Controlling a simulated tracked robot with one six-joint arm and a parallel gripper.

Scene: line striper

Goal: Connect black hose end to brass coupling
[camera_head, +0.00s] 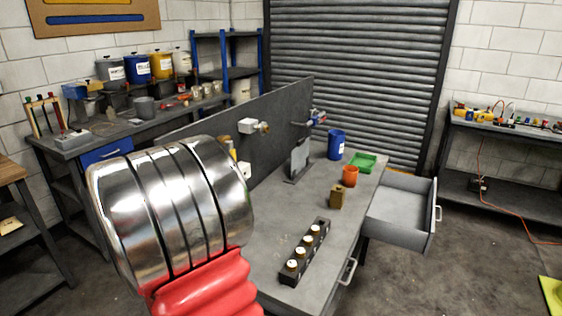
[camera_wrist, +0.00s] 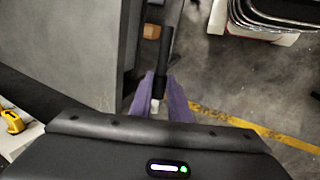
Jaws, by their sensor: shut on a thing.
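In the wrist view my gripper (camera_wrist: 165,98) has purple fingers shut on a black cylindrical hose end (camera_wrist: 166,48). The black piece runs up the picture from between the fingers, and a pale tip (camera_wrist: 155,105) shows below it. A grey upright surface stands close on the left of the hose end. In the head view a brass coupling (camera_head: 264,127) sticks out of a white box on the dark panel behind the bench. My gripper and the hose end do not show there. The coupling does not clearly show in the wrist view.
The grey bench (camera_head: 295,215) holds a black rack (camera_head: 305,251) of several small pots, a brass block (camera_head: 337,196), an orange cup (camera_head: 350,176), a blue can (camera_head: 336,145) and a green tray (camera_head: 363,162). An open drawer (camera_head: 400,225) juts out right.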

